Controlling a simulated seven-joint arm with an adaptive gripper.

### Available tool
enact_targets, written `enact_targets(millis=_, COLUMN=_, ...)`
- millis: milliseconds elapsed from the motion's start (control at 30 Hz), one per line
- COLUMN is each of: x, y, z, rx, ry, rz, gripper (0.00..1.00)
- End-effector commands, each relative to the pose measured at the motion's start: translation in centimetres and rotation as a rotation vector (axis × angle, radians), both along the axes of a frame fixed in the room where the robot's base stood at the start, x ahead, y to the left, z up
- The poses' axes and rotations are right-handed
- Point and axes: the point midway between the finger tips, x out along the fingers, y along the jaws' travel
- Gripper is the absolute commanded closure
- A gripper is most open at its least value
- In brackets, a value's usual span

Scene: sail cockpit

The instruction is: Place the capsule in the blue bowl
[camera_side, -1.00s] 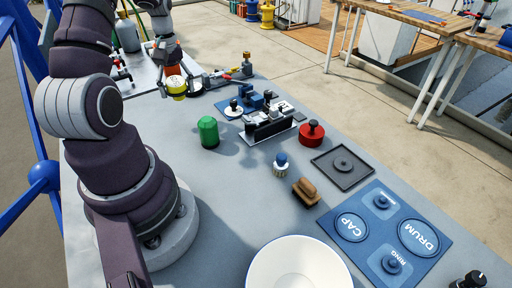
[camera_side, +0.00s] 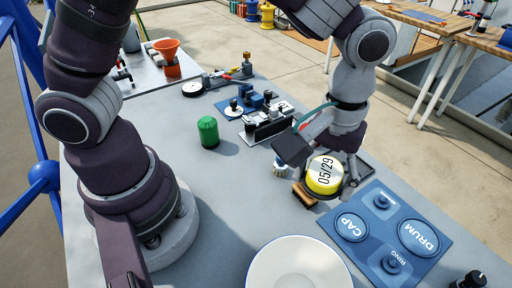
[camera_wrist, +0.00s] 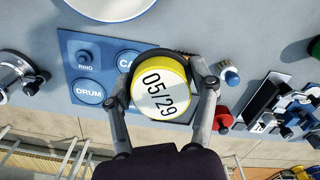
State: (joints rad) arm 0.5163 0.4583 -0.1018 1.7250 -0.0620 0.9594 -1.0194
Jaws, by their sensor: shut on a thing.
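The capsule (camera_side: 323,178) is a yellow round body with a white face marked 05/29; its face also shows large in the wrist view (camera_wrist: 160,90). My gripper (camera_wrist: 163,82) is shut on it, one finger on each side, and holds it raised above the table near the wooden brush. In the side view my gripper (camera_side: 332,168) hangs above the table's right part. A wide bowl (camera_side: 299,268), white inside with a thin blue rim, stands at the bottom of the side view, cut off by the edge. Part of it shows at the top of the wrist view (camera_wrist: 112,8).
A blue mat (camera_side: 352,258) with CAP, DRUM and RING places lies right of the bowl. The wooden brush (camera_side: 303,197) is partly hidden by the capsule. A green jar (camera_side: 208,132) stands farther back. The grey table (camera_side: 235,205) is clear left of the brush.

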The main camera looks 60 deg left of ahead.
Motion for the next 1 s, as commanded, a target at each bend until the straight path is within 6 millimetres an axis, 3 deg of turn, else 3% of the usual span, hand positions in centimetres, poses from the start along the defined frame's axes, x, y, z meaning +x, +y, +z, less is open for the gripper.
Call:
enact_targets(millis=33, x=-1.9, y=-2.3, z=0.1, rx=0.001, ry=-0.001, rz=-0.074, gripper=0.78)
enact_targets(millis=100, x=-4.4, y=-4.4, z=0.1, rx=0.004, ry=-0.002, rz=-0.147, gripper=0.78)
enact_targets(millis=300, x=-8.4, y=-7.1, z=0.0, rx=0.008, ry=-0.006, rz=-0.258, gripper=0.78)
enact_targets(millis=733, x=-8.8, y=-7.2, z=-8.6, rx=0.012, ry=-0.003, rz=-0.266, gripper=0.78)
enact_targets(millis=833, x=-8.8, y=-7.3, z=-9.7, rx=0.009, ry=-0.006, rz=-0.266, gripper=0.78)
enact_targets(millis=1000, x=-8.7, y=-7.3, z=-9.8, rx=0.007, ry=-0.008, rz=-0.266, gripper=0.78)
